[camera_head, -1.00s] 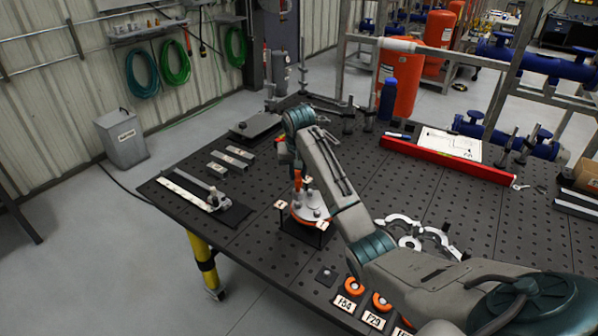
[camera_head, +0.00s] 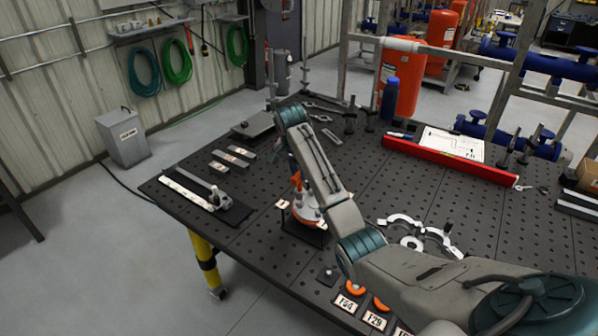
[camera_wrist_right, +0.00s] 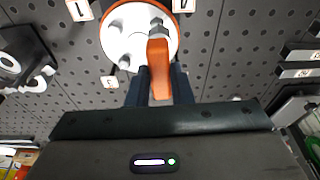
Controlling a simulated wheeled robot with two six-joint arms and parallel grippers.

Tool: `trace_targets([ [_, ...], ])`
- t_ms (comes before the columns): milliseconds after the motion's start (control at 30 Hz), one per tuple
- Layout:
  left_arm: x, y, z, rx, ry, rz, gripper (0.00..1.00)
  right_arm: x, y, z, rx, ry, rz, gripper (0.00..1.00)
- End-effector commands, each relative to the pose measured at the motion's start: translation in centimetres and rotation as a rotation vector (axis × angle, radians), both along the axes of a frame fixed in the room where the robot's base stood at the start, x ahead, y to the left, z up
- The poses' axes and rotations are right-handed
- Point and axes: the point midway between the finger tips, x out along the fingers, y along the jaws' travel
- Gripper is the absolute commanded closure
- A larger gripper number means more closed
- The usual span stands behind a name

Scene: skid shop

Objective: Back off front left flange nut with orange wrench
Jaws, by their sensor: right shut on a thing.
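The orange wrench (camera_wrist_right: 159,70) is held between the fingers of my right gripper (camera_wrist_right: 160,88), which is shut on its handle. The wrench head is at a nut (camera_wrist_right: 156,24) on the pale round flange (camera_wrist_right: 125,45) with an orange rim; I cannot tell how fully it is seated. In the head view, the flange (camera_head: 308,214) stands on a dark stand on the table, with the upright orange wrench (camera_head: 296,181) above it. My right arm partly covers the flange there, and the fingers are hard to see. Other studs (camera_wrist_right: 110,58) show on the flange. My left gripper is not in view.
The black perforated table (camera_head: 470,215) holds white ring parts (camera_head: 412,243) right of the flange and orange rings (camera_head: 355,287) by number cards at the front. Metal bars (camera_head: 230,158) lie left. A red beam (camera_head: 450,160) lies behind.

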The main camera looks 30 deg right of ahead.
Motion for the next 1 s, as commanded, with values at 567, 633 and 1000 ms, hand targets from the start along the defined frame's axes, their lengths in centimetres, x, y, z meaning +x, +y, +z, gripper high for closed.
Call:
trace_targets([
  [567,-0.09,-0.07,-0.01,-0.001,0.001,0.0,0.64,-0.12,0.05,-0.46,0.001,0.001,0.004,1.0],
  [633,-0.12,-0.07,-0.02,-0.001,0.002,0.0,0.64,-0.16,0.06,-0.65,0.0,0.002,0.004,1.0],
  [1000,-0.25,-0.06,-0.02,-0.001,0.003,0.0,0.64,-0.18,0.08,-0.83,0.0,0.0,0.004,1.0],
])
